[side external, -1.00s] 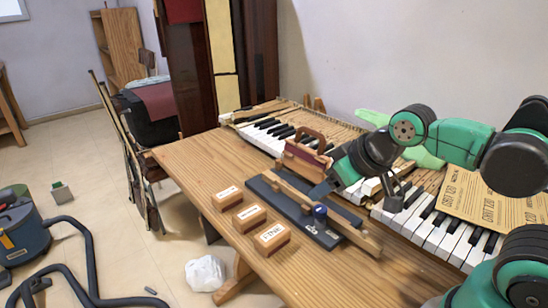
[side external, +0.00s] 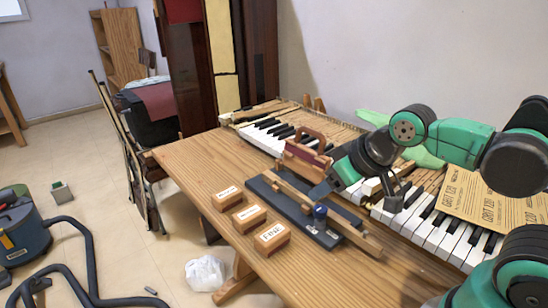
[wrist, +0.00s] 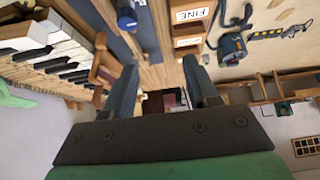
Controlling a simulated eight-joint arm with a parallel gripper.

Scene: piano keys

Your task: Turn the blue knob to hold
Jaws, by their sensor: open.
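The blue knob (side external: 320,212) sits on the dark base strip of a wooden rail device (side external: 268,190) on the table. The knob also shows at the top of the wrist view (wrist: 127,17), left of centre. My gripper (side external: 357,195) is open and empty, its two dark fingers spread apart. It hovers over the far side of the device, behind the knob and apart from it. In the wrist view my fingers (wrist: 160,68) have nothing between them. Three labelled wooden blocks lie in front of the device; one reads FINE (wrist: 190,15). I cannot read a hold mark.
The wooden table (side external: 200,155) has bare room at its left and front right. Piano keys (side external: 435,230) run along the back. A wooden-handled block (side external: 305,155) stands beyond the device, left of my gripper. A paper sheet (side external: 490,205) lies over the keys at right.

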